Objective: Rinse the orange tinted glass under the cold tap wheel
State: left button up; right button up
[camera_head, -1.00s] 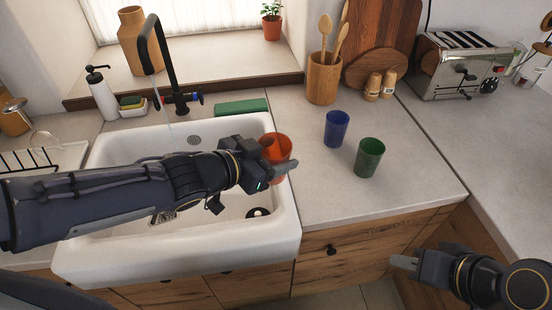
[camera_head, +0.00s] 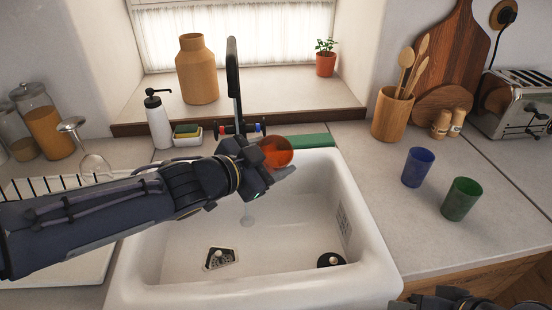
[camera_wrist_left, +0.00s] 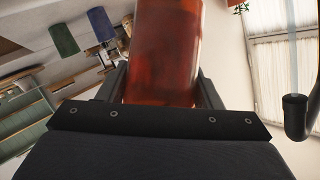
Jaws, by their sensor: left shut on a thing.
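The orange tinted glass (camera_head: 277,150) is held tilted in my left gripper (camera_head: 268,168), over the back part of the white sink (camera_head: 290,272). In the left wrist view the glass (camera_wrist_left: 163,50) fills the space between the two fingers (camera_wrist_left: 165,85). The black tap (camera_head: 233,75) stands behind the sink, just left of the glass. Its spout end (camera_wrist_left: 295,112) shows at the right in the left wrist view, apart from the glass. The tap has a red wheel (camera_head: 215,129) and a blue wheel (camera_head: 257,127). My right gripper (camera_head: 445,300) is cut off at the bottom edge.
A blue glass (camera_head: 417,167) and a green glass (camera_head: 461,199) stand on the counter right of the sink. A soap bottle (camera_head: 158,120), a sponge dish (camera_head: 187,135) and a green block (camera_head: 308,141) line the back. A dish rack (camera_head: 60,189) is at left.

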pick_arm(q)
jog(key=w+a+f+p, duration=0.2)
jog(key=w+a+p, duration=0.2)
jog(key=w, duration=0.6)
jog(key=shift+w+a+f, duration=0.15)
jog(key=shift+a, duration=0.95)
jog(key=shift+w+d, duration=0.1)
jog(key=shift+d, duration=0.1)
jog(key=shift+w+d, duration=0.2)
jog(key=shift+d, duration=0.15)
jog(key=shift+a, duration=0.1)
jog(key=shift+s+a+p, duration=0.3)
jog(key=shift+a+p, duration=0.1)
jog(key=shift+a, duration=0.05)
